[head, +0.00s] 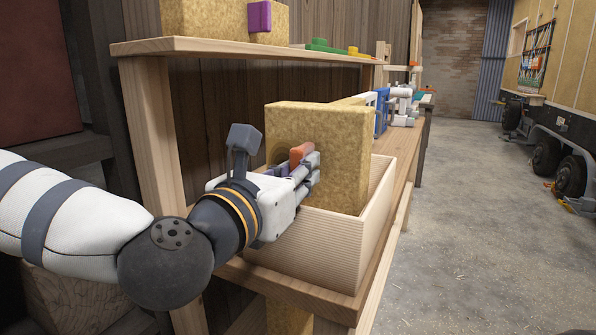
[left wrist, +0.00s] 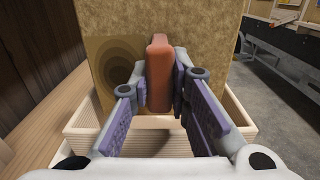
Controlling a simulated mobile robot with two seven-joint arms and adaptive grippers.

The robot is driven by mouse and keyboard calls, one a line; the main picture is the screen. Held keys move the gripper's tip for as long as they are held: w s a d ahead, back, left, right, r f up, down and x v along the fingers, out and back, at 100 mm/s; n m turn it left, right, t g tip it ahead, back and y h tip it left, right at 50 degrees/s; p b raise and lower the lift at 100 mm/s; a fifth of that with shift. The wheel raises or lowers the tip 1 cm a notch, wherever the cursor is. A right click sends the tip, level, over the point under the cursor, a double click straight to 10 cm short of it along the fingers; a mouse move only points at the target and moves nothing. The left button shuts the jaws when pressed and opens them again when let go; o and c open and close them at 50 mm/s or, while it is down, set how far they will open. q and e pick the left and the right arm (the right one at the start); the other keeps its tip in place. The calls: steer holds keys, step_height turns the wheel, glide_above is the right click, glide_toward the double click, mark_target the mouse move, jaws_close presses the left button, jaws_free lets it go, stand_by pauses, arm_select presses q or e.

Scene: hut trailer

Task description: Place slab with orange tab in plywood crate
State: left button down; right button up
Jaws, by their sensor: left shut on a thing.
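The slab (head: 345,170) is a tan, speckled block standing upright, with an orange tab (head: 300,153) on its near face. My left gripper (head: 308,170) is shut on the orange tab; in the left wrist view the tab (left wrist: 158,72) sits between the two purple-padded fingers (left wrist: 160,85). The plywood crate (head: 315,252) is a light, ribbed open box on the lower shelf. The slab's lower part is inside the crate's opening, behind the near wall. Its bottom edge is hidden, so I cannot tell whether it touches the crate floor. My right gripper is not in view.
An upper shelf (head: 235,47) above holds another slab with a purple tab (head: 259,17) and a green piece (head: 322,46). Behind the crate on the lower shelf are a blue item (head: 381,110) and a white machine (head: 402,105). The concrete floor (head: 470,220) to the right is clear.

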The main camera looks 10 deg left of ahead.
arm_select(q)
steer(key=shift+f, duration=0.6)
steer(key=c, duration=1.5)
jaws_free()
steer(key=shift+r, duration=0.1)
